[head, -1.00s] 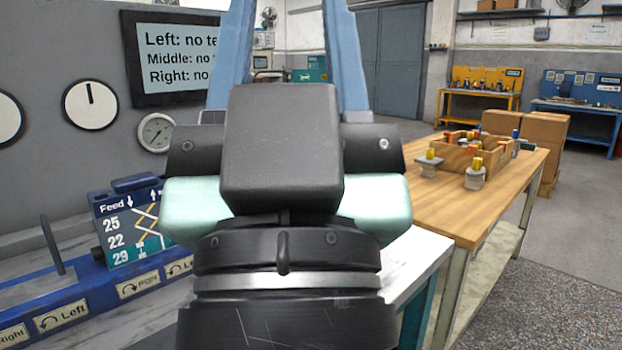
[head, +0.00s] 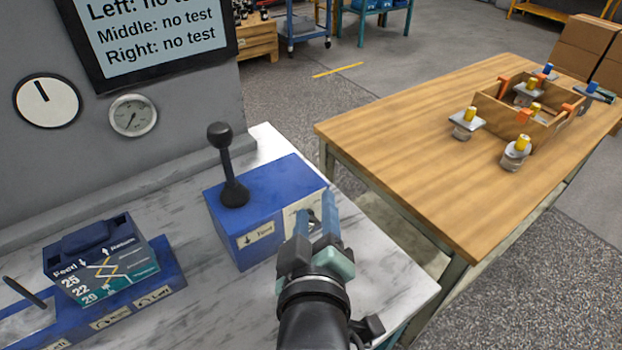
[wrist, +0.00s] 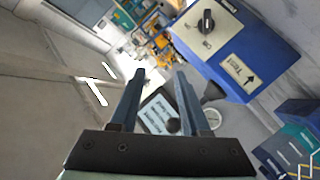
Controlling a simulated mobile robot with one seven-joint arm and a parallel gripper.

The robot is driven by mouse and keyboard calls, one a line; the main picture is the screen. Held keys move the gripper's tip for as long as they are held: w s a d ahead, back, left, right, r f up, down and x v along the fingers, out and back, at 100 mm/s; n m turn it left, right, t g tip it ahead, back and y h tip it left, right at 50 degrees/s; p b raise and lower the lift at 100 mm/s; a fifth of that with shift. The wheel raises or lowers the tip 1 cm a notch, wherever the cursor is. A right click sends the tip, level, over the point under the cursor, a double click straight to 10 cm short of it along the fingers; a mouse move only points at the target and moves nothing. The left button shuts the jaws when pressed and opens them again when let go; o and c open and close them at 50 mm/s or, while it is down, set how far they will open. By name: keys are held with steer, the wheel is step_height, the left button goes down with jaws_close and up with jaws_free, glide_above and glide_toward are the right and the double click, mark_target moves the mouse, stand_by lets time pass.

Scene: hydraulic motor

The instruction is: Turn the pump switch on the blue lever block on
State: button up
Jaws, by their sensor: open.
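The blue lever block (head: 268,190) sits on the marble bench with a black ball-topped lever (head: 228,165) standing on it. In the wrist view the block (wrist: 250,48) is at the upper right. The pump switch (wrist: 206,20), a black knob on a cream plate, is on one of its faces. My gripper (head: 316,214) is open and empty, in front of the block's right end; it also shows in the wrist view (wrist: 160,75). The knob lies beyond and right of the fingertips there, apart from them. In the head view my fingers mostly hide the switch plate.
Left on the bench is a blue unit with a feed display (head: 105,262). Gauges (head: 133,115) and a test screen (head: 150,38) are on the grey wall. A wooden table (head: 420,150) with a parts box (head: 515,125) stands at the right.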

mark_target(311, 223)
steer(key=s+f+n+g+p, duration=0.2)
steer(key=s+f+g+p, duration=0.1)
steer(key=s+f+p, duration=0.15)
steer(key=x, duration=0.4)
steer(key=b+x, duration=0.1)
steer(key=x, duration=0.8)
steer(key=shift+a+f, duration=0.1)
steer(key=shift+a, duration=0.25)
steer(key=shift+c, duration=0.3)
jaws_close()
